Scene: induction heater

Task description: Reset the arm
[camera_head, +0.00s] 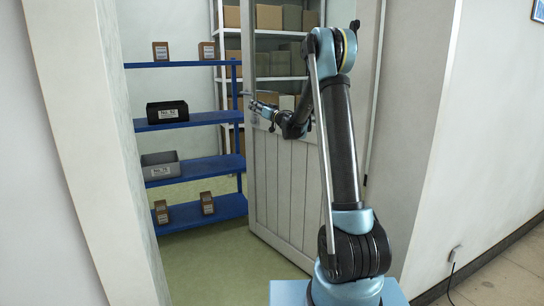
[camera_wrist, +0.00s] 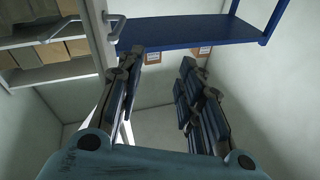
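My arm rises in the middle of the head view, and its far end bends down to the left. My gripper (camera_head: 256,104) is in front of the door, close to the door's left edge and handle. In the wrist view my gripper (camera_wrist: 160,64) has its two dark fingers spread apart with nothing between them. The door handle (camera_wrist: 118,28) shows at the upper left of the wrist view, beside the left finger and outside the grip. Whether any part of my gripper touches the door cannot be told.
A pale panelled door (camera_head: 283,185) stands ajar in the doorway. Beyond it, a blue shelf (camera_head: 190,217) holds a black bin (camera_head: 167,111), a grey bin (camera_head: 160,168) and small brown boxes. White shelves with cartons stand behind. Walls flank the doorway; green floor (camera_head: 215,265) lies open inside.

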